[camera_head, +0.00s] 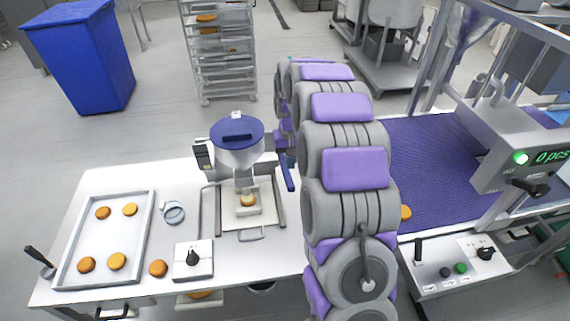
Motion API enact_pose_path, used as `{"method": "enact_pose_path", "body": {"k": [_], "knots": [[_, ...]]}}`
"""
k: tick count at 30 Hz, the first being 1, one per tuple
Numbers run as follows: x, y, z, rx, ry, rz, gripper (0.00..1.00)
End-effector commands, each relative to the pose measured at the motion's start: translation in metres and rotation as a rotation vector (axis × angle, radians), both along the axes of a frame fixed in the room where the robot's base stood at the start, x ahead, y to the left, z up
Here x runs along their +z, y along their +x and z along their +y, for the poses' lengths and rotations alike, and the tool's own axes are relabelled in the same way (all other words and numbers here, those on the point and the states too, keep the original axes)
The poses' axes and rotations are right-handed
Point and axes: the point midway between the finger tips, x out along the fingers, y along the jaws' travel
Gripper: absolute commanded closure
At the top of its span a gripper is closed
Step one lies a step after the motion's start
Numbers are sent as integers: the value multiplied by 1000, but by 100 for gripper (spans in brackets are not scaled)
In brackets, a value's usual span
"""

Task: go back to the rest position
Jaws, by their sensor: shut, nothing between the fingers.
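My arm rises from the bottom centre in grey and purple segments, bends over at the top and comes down on its far left side. My gripper (289,179) shows only in part, beside the right edge of the filling machine (238,145). Its dark blue fingers point down and are shut with nothing between them. The rest of the gripper is hidden behind my own arm. One round (247,199) sits under the machine's nozzle, left of my gripper and apart from it.
A tray (150,215) with several rounds lies on the white table's left side. A loose round (158,268) and a control box (193,259) are nearby. Right of my arm are a purple conveyor (435,160) with a round (405,212) at its edge, and a counter display (545,158).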

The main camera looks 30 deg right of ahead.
Motion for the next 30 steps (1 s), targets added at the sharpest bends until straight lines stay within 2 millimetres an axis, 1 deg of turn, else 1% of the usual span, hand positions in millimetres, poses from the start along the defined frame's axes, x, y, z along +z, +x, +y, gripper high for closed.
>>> {"method": "enact_pose_path", "body": {"k": [1,4,17,20,23,25,29,30], "knots": [[5,0,0,0,0,-1,100],[8,0,0,0,0,0,100],[7,-1,0,0,1,2,100],[10,-4,4,5,2,4,100],[17,-17,16,20,6,10,100],[26,-31,28,37,9,12,100],[42,-66,54,74,15,26,100],[45,-77,62,85,17,33,100]]}}
